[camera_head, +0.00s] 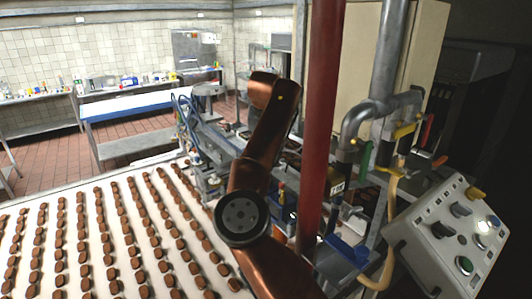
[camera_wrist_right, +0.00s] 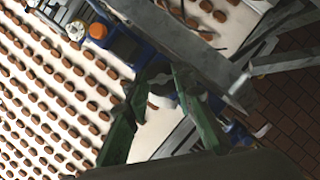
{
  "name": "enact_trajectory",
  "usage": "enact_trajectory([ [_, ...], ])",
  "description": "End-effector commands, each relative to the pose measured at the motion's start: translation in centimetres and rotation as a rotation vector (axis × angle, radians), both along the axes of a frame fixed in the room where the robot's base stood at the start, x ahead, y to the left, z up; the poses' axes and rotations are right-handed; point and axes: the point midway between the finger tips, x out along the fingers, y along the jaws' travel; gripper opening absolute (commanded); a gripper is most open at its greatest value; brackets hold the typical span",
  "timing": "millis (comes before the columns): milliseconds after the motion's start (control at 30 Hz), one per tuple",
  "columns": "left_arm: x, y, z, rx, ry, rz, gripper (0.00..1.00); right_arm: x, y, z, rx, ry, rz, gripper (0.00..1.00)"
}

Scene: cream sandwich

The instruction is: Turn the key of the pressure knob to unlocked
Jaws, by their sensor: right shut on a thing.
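In the right wrist view, my right gripper (camera_wrist_right: 158,80) has green fingers closed in on a small grey part (camera_wrist_right: 156,70). This part is on or against blue and grey machinery beside the conveyor. I cannot make out clearly whether it is the key of the pressure knob, nor which way it is turned. An orange cap (camera_wrist_right: 98,31) on a blue body shows up and left of the fingertips. In the head view a copper-coloured arm link of mine covers the middle, and I cannot make out the right gripper there. My left gripper is not in view.
The white conveyor (camera_head: 45,280) carries rows of brown biscuits. A dark red post (camera_head: 322,110) stands just right of my arm. Grey pipes (camera_head: 372,110) and a tilted control panel (camera_head: 425,255) with knobs are at the right. Tiled floor (camera_head: 45,175) is free at the back left.

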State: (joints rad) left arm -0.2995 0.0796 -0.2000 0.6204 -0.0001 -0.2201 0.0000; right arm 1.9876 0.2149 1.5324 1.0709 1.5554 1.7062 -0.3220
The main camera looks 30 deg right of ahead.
Motion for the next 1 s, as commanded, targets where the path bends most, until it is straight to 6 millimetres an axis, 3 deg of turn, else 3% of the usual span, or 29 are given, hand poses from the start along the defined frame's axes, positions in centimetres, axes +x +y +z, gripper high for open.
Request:
enact_trajectory([
  [67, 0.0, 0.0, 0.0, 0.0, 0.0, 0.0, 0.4, 0.0, 0.0, 0.1, -0.002, -0.002, 0.0, 0.0],
  [100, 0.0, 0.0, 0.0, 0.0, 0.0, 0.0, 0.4, 0.0, 0.0, 0.1, -0.002, -0.002, 0.0, 0.25],
  [333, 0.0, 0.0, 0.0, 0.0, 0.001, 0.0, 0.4, 0.0, 0.0, 0.1, -0.002, -0.001, -0.001, 0.41],
  [667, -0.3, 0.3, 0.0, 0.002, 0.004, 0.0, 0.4, -0.1, 0.1, 0.4, -0.001, -0.002, -0.002, 0.41],
  [767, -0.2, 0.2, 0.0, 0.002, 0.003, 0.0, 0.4, -0.4, 0.2, 1.4, -0.002, -0.003, -0.002, 0.41],
  [1000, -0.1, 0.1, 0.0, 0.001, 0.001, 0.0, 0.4, -1.9, 1.3, 5.9, -0.002, -0.004, -0.001, 0.41],
])
